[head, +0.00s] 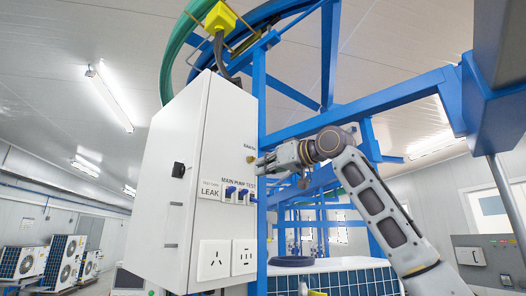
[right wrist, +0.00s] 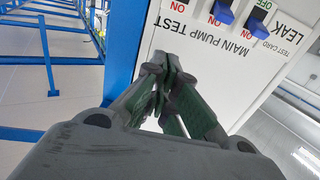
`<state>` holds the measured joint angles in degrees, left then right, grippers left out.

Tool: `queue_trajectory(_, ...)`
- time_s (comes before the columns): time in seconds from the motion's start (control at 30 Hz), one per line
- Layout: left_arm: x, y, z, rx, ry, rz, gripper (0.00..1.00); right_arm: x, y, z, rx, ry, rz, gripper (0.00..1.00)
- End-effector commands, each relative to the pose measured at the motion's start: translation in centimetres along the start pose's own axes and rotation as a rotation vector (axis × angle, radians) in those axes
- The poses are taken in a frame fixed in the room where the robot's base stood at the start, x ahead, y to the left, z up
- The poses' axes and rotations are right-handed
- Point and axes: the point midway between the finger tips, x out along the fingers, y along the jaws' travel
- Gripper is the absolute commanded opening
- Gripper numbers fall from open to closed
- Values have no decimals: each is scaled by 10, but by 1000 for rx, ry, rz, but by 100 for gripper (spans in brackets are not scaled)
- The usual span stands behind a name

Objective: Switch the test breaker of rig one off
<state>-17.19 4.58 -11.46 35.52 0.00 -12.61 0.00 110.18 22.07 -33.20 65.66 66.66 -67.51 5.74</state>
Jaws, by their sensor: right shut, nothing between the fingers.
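The white test box (head: 215,120) stands at the centre of the head view, with "MAIN PUMP TEST" and "LEAK" lettering on its front. The right wrist view shows two blue breaker levers, one (right wrist: 222,12) beside the other (right wrist: 258,21), upside down at the top edge. Red ON and green OFF marks show by them; I cannot tell their lever positions surely. My right gripper (head: 259,166) is shut and empty by the box's right edge, above the breakers. Its fingertips (right wrist: 163,68) appear below the lettering. My left gripper is out of view.
A blue frame (head: 259,120) runs close behind the box. A grey control box (head: 490,262) stands at the far right.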

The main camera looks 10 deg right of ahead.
Motion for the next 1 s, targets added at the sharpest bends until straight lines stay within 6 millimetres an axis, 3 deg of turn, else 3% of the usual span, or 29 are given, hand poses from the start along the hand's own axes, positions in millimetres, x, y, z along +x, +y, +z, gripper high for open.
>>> queue_trajectory(0.5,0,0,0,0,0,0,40,-2,-5,-39,-2,2,-1,0)
queue_trajectory(1.0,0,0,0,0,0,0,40,-3,-6,-49,-4,2,-1,0)
